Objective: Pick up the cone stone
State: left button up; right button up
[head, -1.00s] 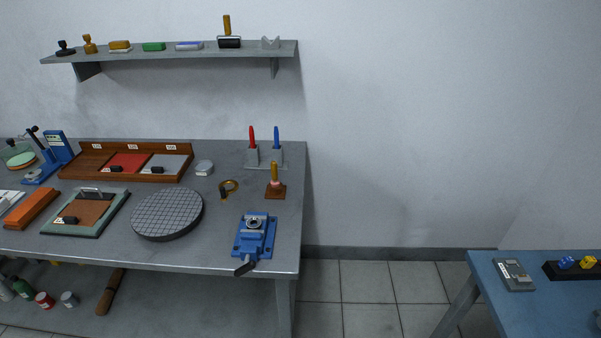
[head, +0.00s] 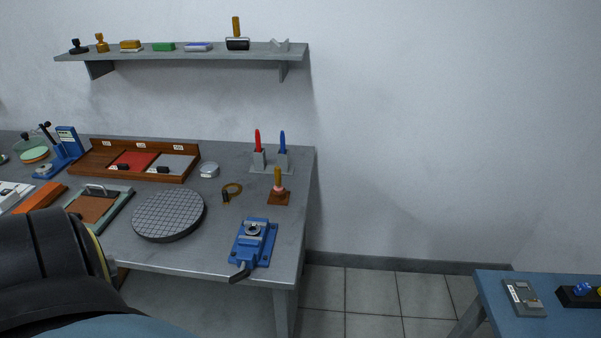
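A small upright piece (head: 278,182) with a yellow top and a pinkish lower part stands on a brown square base, near the right end of the grey workbench (head: 225,262). It may be the cone stone, but it is too small to tell its exact shape. No other thing in view is clearly a cone stone. Neither of my grippers is in view. A dark link of my own arm fills the lower left of the head view and hides the bench's front left part.
A blue vise (head: 254,245) stands at the bench's front right, beside a round gridded plate (head: 168,214). Red (head: 258,141) and blue (head: 282,142) handled tools stand behind the upright piece. A wall shelf (head: 190,55) hangs above. A blue table (head: 500,312) stands lower right.

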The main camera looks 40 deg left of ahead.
aim_at(279, 189)
jog(key=i, duration=0.75)
jog(key=u, duration=2.85)
